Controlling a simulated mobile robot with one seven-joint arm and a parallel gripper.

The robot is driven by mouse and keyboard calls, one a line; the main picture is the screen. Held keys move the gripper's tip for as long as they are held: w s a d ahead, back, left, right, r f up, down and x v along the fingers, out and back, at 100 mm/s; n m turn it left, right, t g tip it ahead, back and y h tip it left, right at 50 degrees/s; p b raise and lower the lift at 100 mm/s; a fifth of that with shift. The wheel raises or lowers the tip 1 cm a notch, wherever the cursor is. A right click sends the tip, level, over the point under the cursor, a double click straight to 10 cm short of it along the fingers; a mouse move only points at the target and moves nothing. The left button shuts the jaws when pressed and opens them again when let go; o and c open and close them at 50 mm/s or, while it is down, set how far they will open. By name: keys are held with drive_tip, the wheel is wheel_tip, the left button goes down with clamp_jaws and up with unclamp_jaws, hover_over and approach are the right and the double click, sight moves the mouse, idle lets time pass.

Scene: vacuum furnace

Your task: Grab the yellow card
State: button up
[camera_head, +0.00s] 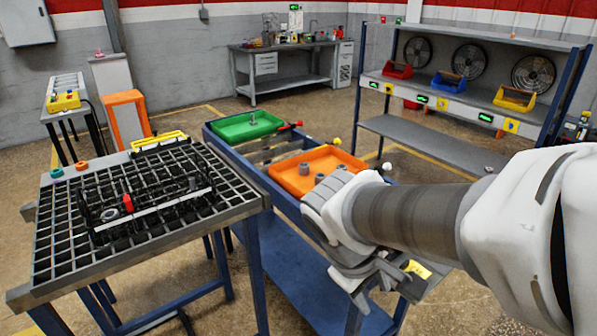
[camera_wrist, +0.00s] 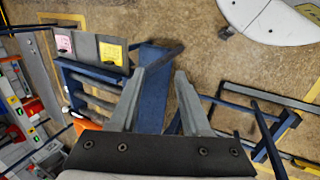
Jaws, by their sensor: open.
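The yellow card (camera_wrist: 111,52) is a small square with dark markings, on a grey plate at the end of the blue cart in the wrist view. A yellow patch (camera_head: 418,269), probably the same card, shows in the head view, partly hidden by my gripper and arm. My gripper (camera_wrist: 163,76) is open and empty, its two fingers apart. In the wrist view the card lies to the left of the left fingertip, not between the fingers. My gripper (camera_head: 362,288) is at the near end of the cart in the head view.
A pink card (camera_wrist: 64,43) is left of the yellow one. The blue cart (camera_head: 268,160) carries a green tray (camera_head: 248,128) and an orange tray (camera_head: 290,185). A grid-topped table (camera_head: 70,265) stands left, shelving (camera_head: 430,137) at back right. Floor right of the cart is open.

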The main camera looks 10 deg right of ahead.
drive_tip(key=w+d+f+n+t+h, duration=0.45)
drive_tip(key=w+f+n+h, duration=0.55)
drive_tip(key=n, duration=0.8)
drive_tip(key=w+d+f, duration=0.2)
drive_tip(key=d, duration=0.1)
drive_tip(key=w+d+f+y, duration=0.1)
drive_tip(key=w+d+f, duration=0.1)
drive_tip(key=d, duration=0.2)
drive_tip(key=w+d+f+g+y, duration=0.1)
drive_tip(key=w+d+f, duration=0.1)
drive_tip(key=d, duration=0.1)
drive_tip(key=shift+d+f, duration=0.3)
drive_tip(key=shift+d, duration=0.05)
drive_tip(key=shift+x, duration=2.7)
drive_tip(key=shift+s+f, duration=0.15)
drive_tip(key=shift+t, duration=0.25)
clamp_jaws()
